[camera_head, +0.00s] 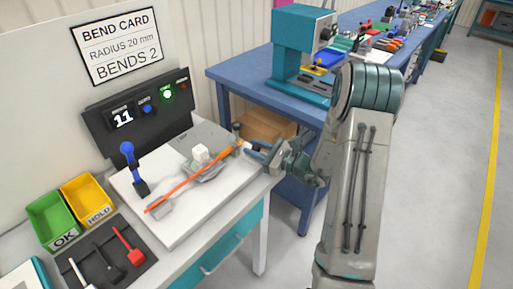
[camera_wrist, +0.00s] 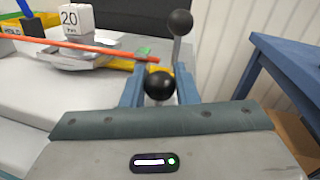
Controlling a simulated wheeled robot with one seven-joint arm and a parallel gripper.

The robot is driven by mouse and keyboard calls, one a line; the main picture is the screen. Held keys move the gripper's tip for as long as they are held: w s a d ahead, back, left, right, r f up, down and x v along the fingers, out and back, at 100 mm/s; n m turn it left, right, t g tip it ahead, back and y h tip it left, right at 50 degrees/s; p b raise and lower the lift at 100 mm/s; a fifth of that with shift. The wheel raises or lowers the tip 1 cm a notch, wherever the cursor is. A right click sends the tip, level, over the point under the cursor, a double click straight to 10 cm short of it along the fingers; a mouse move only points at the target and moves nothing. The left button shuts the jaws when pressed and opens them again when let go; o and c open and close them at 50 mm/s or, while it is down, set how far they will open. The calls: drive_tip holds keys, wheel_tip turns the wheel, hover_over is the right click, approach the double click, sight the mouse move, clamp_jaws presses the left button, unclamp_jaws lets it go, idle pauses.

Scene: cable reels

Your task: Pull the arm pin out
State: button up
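A black ball knob (camera_wrist: 160,85) sits between the two blue fingers of my gripper (camera_wrist: 160,78) in the wrist view. It looks like the head of the arm pin, but its shaft is hidden. The fingers stand on both sides of the knob; I cannot tell whether they press on it. In the head view my gripper (camera_head: 256,149) is at the right end of the bending fixture, by a grey post with a dark knob (camera_head: 237,128). That post also shows behind the fingers in the wrist view (camera_wrist: 180,22).
An orange rod (camera_head: 190,180) lies across the fixture beside a white block (camera_head: 200,153). A blue-handled lever (camera_head: 128,150) stands to the left. Green (camera_head: 52,221) and yellow (camera_head: 88,197) bins sit at left. A blue bench (camera_head: 245,72) stands behind.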

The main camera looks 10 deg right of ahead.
sight(258, 146)
clamp_jaws()
drive_tip(key=shift+r+p, duration=0.55)
drive_tip(key=shift+r, duration=1)
drive_tip(key=o, duration=0.6)
unclamp_jaws()
drive_tip(key=shift+d, duration=0.1)
drive_tip(key=shift+o, duration=0.3)
drive_tip(key=shift+s+d+f, duration=0.1)
drive_tip(key=shift+s+d, duration=0.15)
drive_tip(key=shift+d, duration=0.1)
drive_tip(key=b+v, duration=0.2)
drive_tip(key=v, duration=1.1)
